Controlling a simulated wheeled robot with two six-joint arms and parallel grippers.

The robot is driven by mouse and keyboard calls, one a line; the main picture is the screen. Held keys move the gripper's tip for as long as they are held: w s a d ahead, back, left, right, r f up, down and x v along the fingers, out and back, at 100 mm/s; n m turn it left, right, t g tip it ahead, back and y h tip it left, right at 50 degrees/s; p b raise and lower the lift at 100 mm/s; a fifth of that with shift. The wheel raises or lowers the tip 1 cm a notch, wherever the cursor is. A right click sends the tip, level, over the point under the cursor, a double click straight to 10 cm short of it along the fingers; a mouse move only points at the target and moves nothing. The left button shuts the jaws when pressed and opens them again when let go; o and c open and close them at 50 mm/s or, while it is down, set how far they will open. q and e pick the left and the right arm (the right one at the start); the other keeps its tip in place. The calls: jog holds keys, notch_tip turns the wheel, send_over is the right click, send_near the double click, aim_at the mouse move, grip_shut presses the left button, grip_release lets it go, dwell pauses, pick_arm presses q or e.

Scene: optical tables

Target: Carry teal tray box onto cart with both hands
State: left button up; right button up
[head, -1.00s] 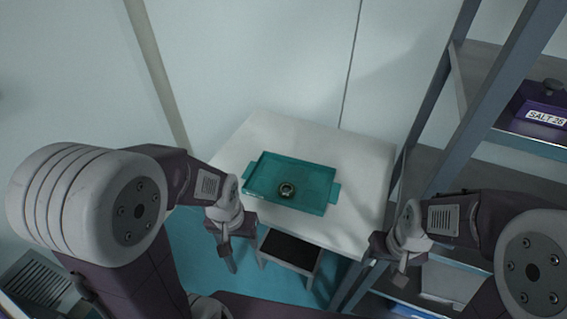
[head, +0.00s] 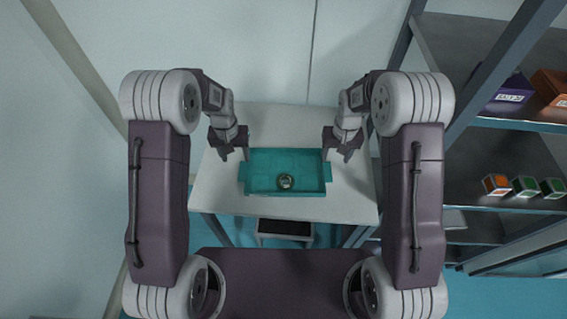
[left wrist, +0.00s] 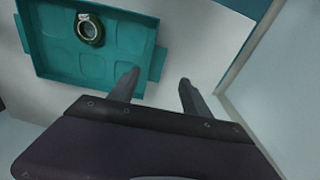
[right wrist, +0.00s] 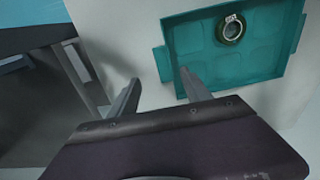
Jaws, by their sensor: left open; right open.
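The teal tray box (head: 262,180) sits on the white table (head: 225,195), with a handle tab at each short end. A small round metal object (head: 285,181) lies inside it. My left gripper (head: 233,155) is open and empty near the tray's left end. My right gripper (head: 337,155) is open and empty near the tray's right end. In the right wrist view its fingers (right wrist: 160,85) are beside the tray's tab (right wrist: 162,64). No cart is clearly identifiable.
A metal shelf rack (head: 455,120) stands on the right, with a purple labelled box (head: 510,92), an orange box (head: 552,85) and several small coloured boxes (head: 525,186). A dark-topped stool (head: 285,228) stands at the table's near side. A wall is behind the table.

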aim_at(243, 171)
pick_arm(q)
jog(key=w+p, duration=0.1)
jog(key=w+f+p, duration=0.1)
jog(key=p, duration=0.1)
jog(key=shift+d+f+g, duration=0.2)
jog(key=shift+d+g, duration=0.15)
jog(key=shift+g, duration=0.05)
pick_arm(e)
jog(key=shift+w+a+f+g, duration=0.2)
jog(key=shift+w+f, duration=0.2)
jog(key=shift+w, duration=0.15)
jog(key=shift+w+a+f+g, duration=0.15)
jog(key=shift+w+f+g, duration=0.05)
jog(key=shift+w+f, duration=0.25)
pick_arm(q)
notch_tip(243, 171, down, 9)
jog(key=shift+f, duration=0.1)
pick_arm(e)
notch_tip(243, 171, down, 9)
jog(key=shift+w+r, duration=0.1)
pick_arm(q)
grip_shut()
pick_arm(e)
grip_shut()
